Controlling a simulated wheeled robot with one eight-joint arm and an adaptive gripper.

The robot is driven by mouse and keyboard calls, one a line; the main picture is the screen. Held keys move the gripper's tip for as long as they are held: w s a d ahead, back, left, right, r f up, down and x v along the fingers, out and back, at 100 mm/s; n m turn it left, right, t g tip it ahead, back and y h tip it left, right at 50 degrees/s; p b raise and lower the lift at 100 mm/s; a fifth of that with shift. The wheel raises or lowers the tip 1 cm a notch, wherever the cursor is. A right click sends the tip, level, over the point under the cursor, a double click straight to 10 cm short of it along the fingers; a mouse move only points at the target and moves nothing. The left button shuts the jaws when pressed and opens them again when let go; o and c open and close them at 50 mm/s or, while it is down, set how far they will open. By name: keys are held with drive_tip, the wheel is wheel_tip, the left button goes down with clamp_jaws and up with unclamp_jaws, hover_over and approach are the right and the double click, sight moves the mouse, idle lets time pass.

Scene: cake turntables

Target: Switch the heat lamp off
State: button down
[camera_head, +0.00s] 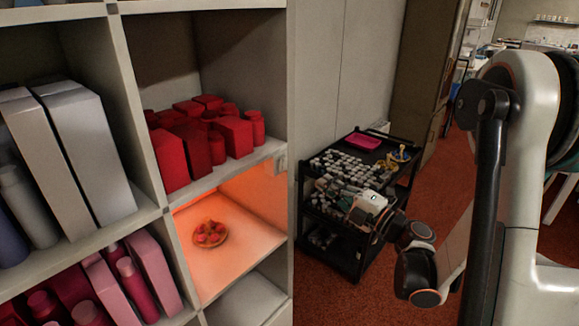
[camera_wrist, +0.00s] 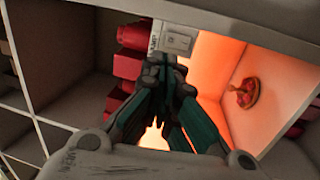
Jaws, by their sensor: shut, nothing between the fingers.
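The heat lamp's orange glow lights one shelf compartment (camera_head: 245,205), so the lamp is on; the lamp itself is hidden. A small pale switch (camera_head: 281,164) sits at the compartment's upper right edge. In the wrist view the switch (camera_wrist: 178,41) is a white plate with a rocker, beside a small lettered label (camera_wrist: 155,36). My gripper (camera_wrist: 163,65) is shut and empty, its fingertips just below the switch in that picture. Whether they touch it I cannot tell. In the head view my gripper (camera_head: 328,187) is right of the switch, in front of the black cart.
A dish of red items (camera_head: 210,236) stands in the lit compartment. Red boxes and jars (camera_head: 205,135) fill the compartment above; white boxes (camera_head: 75,150) stand left. A black cart (camera_head: 345,240) with many small jars stands behind my gripper. Red floor is open around it.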

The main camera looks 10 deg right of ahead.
drive_tip(key=shift+s+a+f+n+g, duration=0.15)
drive_tip(key=shift+f+n+g, duration=0.1)
drive_tip(key=shift+f, duration=0.2)
drive_tip(key=shift+s+d+f+n+g, duration=0.15)
drive_tip(key=shift+f+n, duration=0.1)
drive_tip(key=shift+f, duration=0.2)
drive_tip(key=shift+a, duration=0.1)
drive_tip(key=b, duration=0.2)
approach(277, 161)
drive_tip(key=x, duration=0.4)
drive_tip(key=shift+w+f, duration=0.15)
drive_tip(key=shift+w, duration=0.1)
drive_tip(key=shift+w+a, duration=0.4)
drive_tip(key=shift+w, duration=0.2)
drive_tip(key=shift+w+a+r, duration=0.15)
drive_tip(key=shift+w+r, duration=0.1)
drive_tip(key=shift+r, duration=0.05)
